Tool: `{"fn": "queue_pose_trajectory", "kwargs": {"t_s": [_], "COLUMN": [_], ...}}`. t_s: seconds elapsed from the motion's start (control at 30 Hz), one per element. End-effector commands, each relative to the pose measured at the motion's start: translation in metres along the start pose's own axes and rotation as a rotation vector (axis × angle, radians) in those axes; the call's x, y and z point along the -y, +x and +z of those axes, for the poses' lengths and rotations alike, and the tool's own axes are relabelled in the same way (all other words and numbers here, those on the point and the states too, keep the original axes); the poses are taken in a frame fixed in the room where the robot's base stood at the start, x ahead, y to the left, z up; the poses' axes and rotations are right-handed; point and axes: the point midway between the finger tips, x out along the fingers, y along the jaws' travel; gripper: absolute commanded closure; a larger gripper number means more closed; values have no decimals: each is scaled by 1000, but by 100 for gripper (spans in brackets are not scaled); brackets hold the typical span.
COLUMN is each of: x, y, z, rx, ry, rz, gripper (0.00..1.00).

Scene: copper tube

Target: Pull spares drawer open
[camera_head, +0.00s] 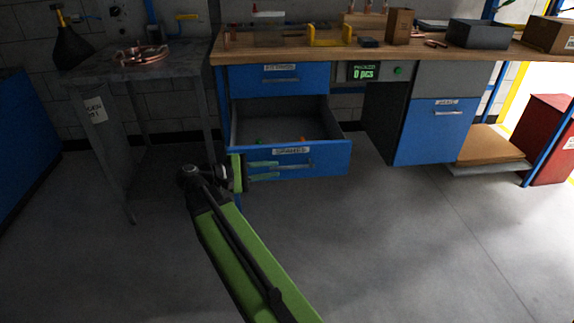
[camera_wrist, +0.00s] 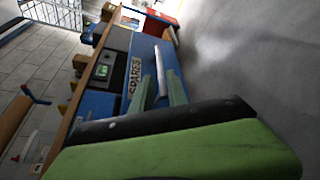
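The spares drawer (camera_head: 330,160) is the lower blue drawer under the workbench, with a "SPARES" label on its front. It stands pulled out, and its grey inside shows a few small green and orange items. My gripper (camera_head: 278,170) is at the left part of the drawer front, its two green fingers apart and pointing along the handle (camera_head: 303,165). In the wrist view, the pale handle bar (camera_wrist: 160,70) lies between the fingertips of my gripper (camera_wrist: 161,82), with a gap showing. Firm contact cannot be made out.
Above it, another blue drawer (camera_head: 280,79) is shut. A blue cabinet door (camera_head: 435,130) stands to the right. A grey metal table (camera_head: 165,68) with copper coil is on the left. The floor (camera_head: 400,240) in front of the drawer is clear.

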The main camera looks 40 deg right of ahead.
Motion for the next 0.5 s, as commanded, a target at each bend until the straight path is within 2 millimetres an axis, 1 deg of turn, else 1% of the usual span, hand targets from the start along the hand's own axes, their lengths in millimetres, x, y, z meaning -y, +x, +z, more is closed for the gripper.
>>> {"fn": "queue_pose_trajectory", "kwargs": {"t_s": [0.03,0.1,0.23,0.33,0.4,0.5], "x": [-4,-4,-3,-2,-1,0], "y": [-17,-37,-68,-84,-91,-96], "z": [0,0,0,0,0,0], "rx": [-3,-3,-3,-2,0,0], "ry": [-1,-1,0,0,0,0], "rz": [2,2,2,1,0,0], "gripper": [80,80,80,80,80,80]}}
